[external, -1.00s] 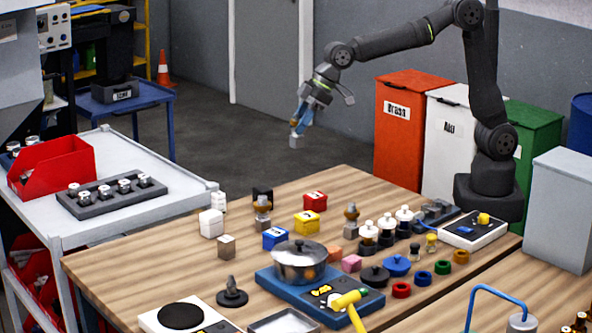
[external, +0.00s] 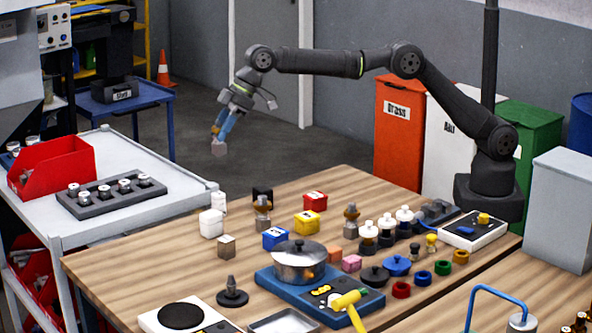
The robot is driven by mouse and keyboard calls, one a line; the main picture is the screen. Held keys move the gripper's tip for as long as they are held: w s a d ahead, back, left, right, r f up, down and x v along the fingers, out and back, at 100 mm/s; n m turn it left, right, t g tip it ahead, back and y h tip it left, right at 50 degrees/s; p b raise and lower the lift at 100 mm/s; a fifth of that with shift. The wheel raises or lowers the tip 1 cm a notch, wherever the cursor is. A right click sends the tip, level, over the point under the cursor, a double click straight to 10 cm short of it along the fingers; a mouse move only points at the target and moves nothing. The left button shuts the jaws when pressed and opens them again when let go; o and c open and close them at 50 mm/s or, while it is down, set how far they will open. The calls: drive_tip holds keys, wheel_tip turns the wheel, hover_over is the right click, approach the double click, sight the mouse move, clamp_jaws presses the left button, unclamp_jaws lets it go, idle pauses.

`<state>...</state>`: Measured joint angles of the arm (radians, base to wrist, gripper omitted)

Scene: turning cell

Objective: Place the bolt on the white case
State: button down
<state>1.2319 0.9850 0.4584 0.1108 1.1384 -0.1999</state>
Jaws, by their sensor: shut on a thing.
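My gripper (external: 219,136) has blue fingers pointing down and is shut on a small grey block-like piece (external: 219,149), which I take to be the bolt. Its upper part is hidden between the fingers. The piece hangs in the air, above and beyond the far left part of the wooden table in the picture. The white case (external: 211,224) is a small rounded white box near the table's left back edge. It appears below the gripper in the picture, clearly apart from the held piece.
A grey cube (external: 226,246) stands just in front of the white case. A black case (external: 262,193), a blue case (external: 275,238), a yellow case (external: 306,222) and a red case (external: 315,201) stand to its right. A pot (external: 300,263) is farther forward. A white cart (external: 150,212) adjoins at left.

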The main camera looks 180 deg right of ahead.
drive_tip(key=shift+w+d+f, duration=0.2)
drive_tip(key=shift+w+f, duration=2.55)
drive_tip(key=shift+w, duration=0.2)
drive_tip(key=shift+w+d+f, duration=0.15)
drive_tip(key=shift+w+f, duration=2.55)
drive_tip(key=shift+w, duration=0.25)
drive_tip(key=shift+f, duration=0.15)
drive_tip(key=c, duration=1)
unclamp_jaws()
drive_tip(key=shift+c, duration=0.2)
drive_tip(key=v, duration=1.2)
